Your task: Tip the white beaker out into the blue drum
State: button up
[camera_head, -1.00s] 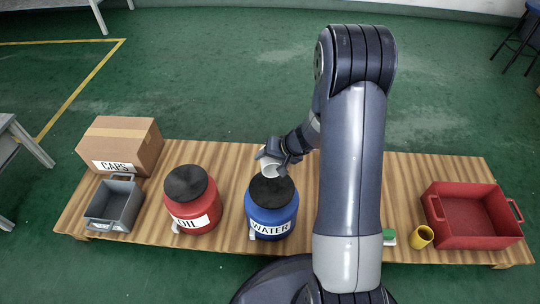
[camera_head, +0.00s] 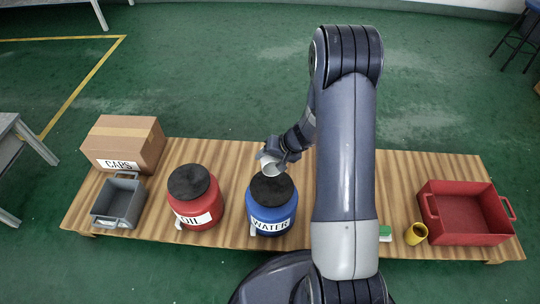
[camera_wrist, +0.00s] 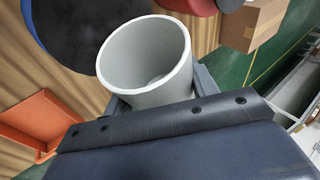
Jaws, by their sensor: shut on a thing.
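The white beaker (camera_head: 268,167) is held in my gripper (camera_head: 272,158), which is shut on it, above the rear edge of the blue drum (camera_head: 270,216). The drum is labelled WATER and has a dark round top (camera_head: 270,188). In the wrist view the beaker (camera_wrist: 150,60) shows its open mouth and pale inside; I see no contents in it. It looks tilted, its mouth toward the drum in the head view. The drum's dark top (camera_wrist: 75,35) lies just beyond the beaker in the wrist view.
A red drum labelled OIL (camera_head: 196,208) stands left of the blue one. A CAPS carton (camera_head: 125,145) and a grey bin (camera_head: 120,203) are further left. A yellow cup (camera_head: 416,234), a green-and-white item (camera_head: 385,233) and a red crate (camera_head: 466,240) stand at right.

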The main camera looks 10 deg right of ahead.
jog(key=shift+r+m+g+p, duration=0.15)
jog(key=shift+g+p, duration=0.55)
jog(key=shift+p, duration=1.8)
jog(key=shift+r+m+g+p, duration=0.15)
jog(key=shift+g+p, duration=0.55)
jog(key=shift+p, duration=1.8)
jog(key=shift+r+g+p, duration=0.1)
jog(key=shift+g+p, duration=0.5)
jog(key=shift+p, duration=0.75)
jog(key=shift+m+g+y+p, duration=0.3)
jog(key=shift+g, duration=0.2)
jog(key=shift+m+g+b, duration=0.3)
jog(key=shift+g+b, duration=0.2)
jog(key=shift+g, duration=0.4)
jog(key=shift+r+m+g+b, duration=0.15)
jog(key=shift+m+g+b, duration=0.15)
jog(key=shift+g+b, duration=0.55)
jog(key=shift+g+y+b, duration=0.25)
jog(key=shift+y+b, duration=0.05)
jog(key=shift+r+m+g+y+b, duration=0.25)
jog(key=shift+m+g+b, duration=0.15)
jog(key=shift+g+b, duration=1.15)
jog(key=shift+r+m+g+y+b, duration=0.35)
jog(key=shift+g+b, duration=0.6)
jog(key=shift+b, duration=1.2)
